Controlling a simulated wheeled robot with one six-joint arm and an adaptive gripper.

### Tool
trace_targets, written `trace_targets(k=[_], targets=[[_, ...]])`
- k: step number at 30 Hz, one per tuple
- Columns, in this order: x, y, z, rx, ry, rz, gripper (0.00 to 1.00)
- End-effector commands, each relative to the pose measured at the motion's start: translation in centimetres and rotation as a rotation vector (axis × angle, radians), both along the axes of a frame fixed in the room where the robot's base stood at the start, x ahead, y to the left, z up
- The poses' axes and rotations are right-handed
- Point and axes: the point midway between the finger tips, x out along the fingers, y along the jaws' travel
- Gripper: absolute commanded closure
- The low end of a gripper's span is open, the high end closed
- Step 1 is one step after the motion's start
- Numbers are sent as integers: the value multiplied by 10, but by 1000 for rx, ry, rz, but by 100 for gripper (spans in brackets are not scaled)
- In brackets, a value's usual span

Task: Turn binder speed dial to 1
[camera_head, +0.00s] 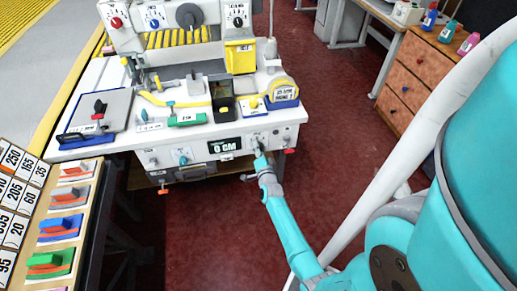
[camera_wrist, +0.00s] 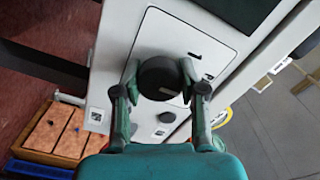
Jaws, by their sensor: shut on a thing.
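The binder speed dial (camera_wrist: 160,76) is a round black knob on a white panel in the wrist view. A mark like a "1" (camera_wrist: 195,55) is printed above it to the right. A small light mark shows near the knob's lower right edge; I cannot tell the setting. My gripper (camera_wrist: 160,82) is shut on the knob, one finger on each side. In the head view my gripper (camera_head: 259,150) is at the right part of the white machine's front panel (camera_head: 222,167), hiding the dial.
A "0 CM" display (camera_head: 225,146) and a teal knob (camera_head: 183,155) are left of my gripper, and a red knob (camera_head: 290,151) is right. In the wrist view a smaller black knob (camera_wrist: 166,117) is just below the dial. Red floor (camera_head: 335,130) is clear to the right.

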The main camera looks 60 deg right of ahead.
Motion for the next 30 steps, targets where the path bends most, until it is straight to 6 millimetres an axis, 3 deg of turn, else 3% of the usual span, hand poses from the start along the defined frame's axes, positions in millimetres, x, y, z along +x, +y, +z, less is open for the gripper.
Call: trace_targets(k=[18, 30], targets=[[0, 1, -1, -359, 423, 1, 94], [0, 1, -2, -486, 574, 2, 94]])
